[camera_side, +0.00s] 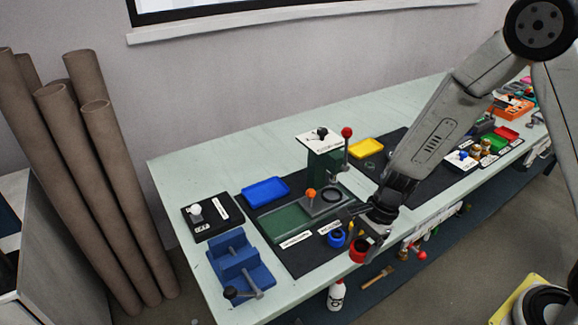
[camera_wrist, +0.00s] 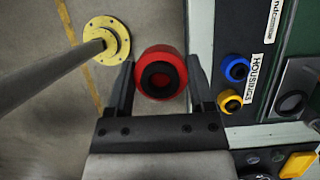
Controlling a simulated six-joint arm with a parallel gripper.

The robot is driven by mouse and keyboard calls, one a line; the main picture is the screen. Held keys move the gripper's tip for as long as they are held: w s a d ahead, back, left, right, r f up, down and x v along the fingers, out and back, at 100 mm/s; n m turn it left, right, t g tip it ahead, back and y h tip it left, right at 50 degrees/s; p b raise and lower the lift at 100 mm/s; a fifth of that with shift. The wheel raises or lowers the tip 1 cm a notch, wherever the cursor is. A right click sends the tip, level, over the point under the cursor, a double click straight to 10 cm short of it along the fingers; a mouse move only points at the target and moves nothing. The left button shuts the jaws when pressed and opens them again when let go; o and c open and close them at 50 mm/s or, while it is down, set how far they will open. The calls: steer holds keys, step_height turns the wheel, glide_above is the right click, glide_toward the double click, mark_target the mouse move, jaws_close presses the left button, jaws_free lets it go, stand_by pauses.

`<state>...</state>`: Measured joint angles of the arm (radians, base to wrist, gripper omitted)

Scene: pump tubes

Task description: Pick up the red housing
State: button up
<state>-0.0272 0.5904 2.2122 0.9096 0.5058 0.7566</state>
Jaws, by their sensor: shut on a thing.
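The red housing (camera_side: 358,252) is a short red ring-shaped part with a dark bore. In the wrist view the red housing (camera_wrist: 161,73) sits between the two dark fingers of my gripper (camera_wrist: 160,88). My gripper (camera_side: 366,238) is shut on it. In the side view my gripper holds it by the front edge of the bench, and the gripper hides part of it. In the wrist view, floor shows behind it, so it is out past the bench edge. I cannot tell its exact height.
A blue housing (camera_wrist: 236,68) and a yellow housing (camera_wrist: 229,101) stand beside the HOUSINGS label on the black mat (camera_wrist: 262,20). A press with a red-knobbed lever (camera_side: 346,132), a blue tray (camera_side: 266,190), a yellow tray (camera_side: 366,147) and a blue vise (camera_side: 240,262) stand on the bench.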

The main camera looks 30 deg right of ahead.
steer(key=shift+s+r, duration=0.1)
steer(key=shift+s, duration=0.1)
steer(key=shift+w, duration=0.1)
stand_by(0.6)
steer(key=w+a+m+t+h, duration=0.2)
steer(key=w+a+m, duration=0.7)
steer(key=w, duration=0.2)
steer(key=w+a+f+m+t+h, duration=0.1)
steer(key=w+a+m+t+h, duration=0.1)
steer(key=w+a+m, duration=0.7)
steer(key=shift+w+f+t, duration=0.25)
steer(key=shift+w+t, duration=0.05)
steer(key=shift+w, duration=0.9)
stand_by(0.3)
steer(key=shift+f, duration=0.15)
